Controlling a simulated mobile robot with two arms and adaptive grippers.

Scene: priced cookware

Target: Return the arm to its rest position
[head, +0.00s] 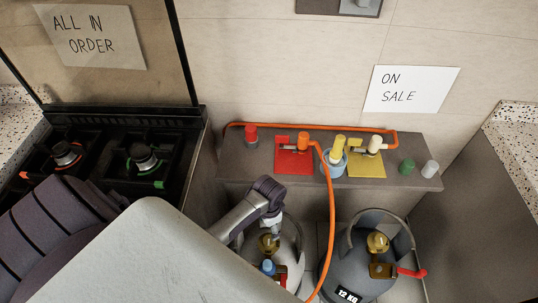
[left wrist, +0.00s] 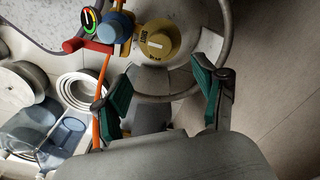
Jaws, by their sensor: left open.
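My left arm comes in from the left in the head view, and its gripper (head: 272,224) hangs over the left gas cylinder (head: 291,240). In the left wrist view the gripper (left wrist: 160,88) is open, its two green-padded fingers apart, and nothing is held. The cylinder's ring handle (left wrist: 172,98) passes across the view between the fingers; I cannot tell whether they touch it. A gold valve knob (left wrist: 158,44) and a blue regulator (left wrist: 112,27) with a red lever (left wrist: 74,45) sit beyond the fingertips. My right gripper is not in view.
A second grey cylinder (head: 366,262) marked 12 KG stands to the right. An orange hose (head: 332,210) hangs from the shelf (head: 240,173), which bears red and yellow blocks. A black stove (head: 110,160) is at left. White bowls (left wrist: 84,89) and clear glassware (left wrist: 60,135) show in the wrist view.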

